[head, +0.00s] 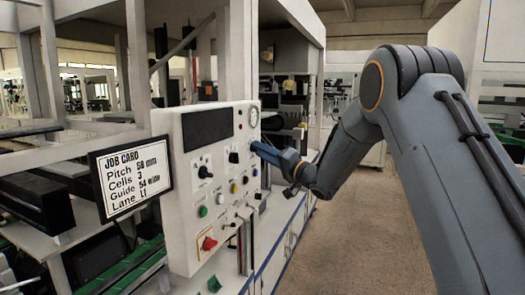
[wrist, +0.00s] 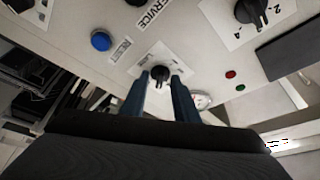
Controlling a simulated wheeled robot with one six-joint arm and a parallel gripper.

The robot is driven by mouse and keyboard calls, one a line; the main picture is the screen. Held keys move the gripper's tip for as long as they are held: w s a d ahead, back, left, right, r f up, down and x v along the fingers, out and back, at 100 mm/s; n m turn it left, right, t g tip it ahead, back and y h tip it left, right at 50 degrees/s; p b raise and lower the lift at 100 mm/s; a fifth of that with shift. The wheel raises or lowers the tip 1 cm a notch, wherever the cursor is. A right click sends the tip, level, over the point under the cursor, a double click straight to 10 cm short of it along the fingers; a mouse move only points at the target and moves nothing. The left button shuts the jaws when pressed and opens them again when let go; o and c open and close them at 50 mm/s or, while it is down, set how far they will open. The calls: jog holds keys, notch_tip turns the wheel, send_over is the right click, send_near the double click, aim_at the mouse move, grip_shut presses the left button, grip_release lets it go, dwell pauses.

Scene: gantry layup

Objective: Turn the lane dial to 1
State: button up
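The white control panel (head: 190,235) stands left of centre in the head view and carries several knobs, buttons and a gauge. My gripper (head: 256,147) reaches in from the right at the panel's right edge. In the wrist view its two blue fingers (wrist: 161,82) are apart, on either side of a small black dial (wrist: 160,73) on a white plate. I cannot tell whether they touch it. The plate's marks are too small to read, so I cannot confirm that it is the lane dial.
A larger black knob (wrist: 252,10) with 2 and 4 marked is at the wrist view's upper right. A blue button (wrist: 101,40) and SERVICE lettering are left of the dial. A red knob (head: 209,243) sits low on the panel. Open floor (head: 325,235) lies to the right.

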grip_shut()
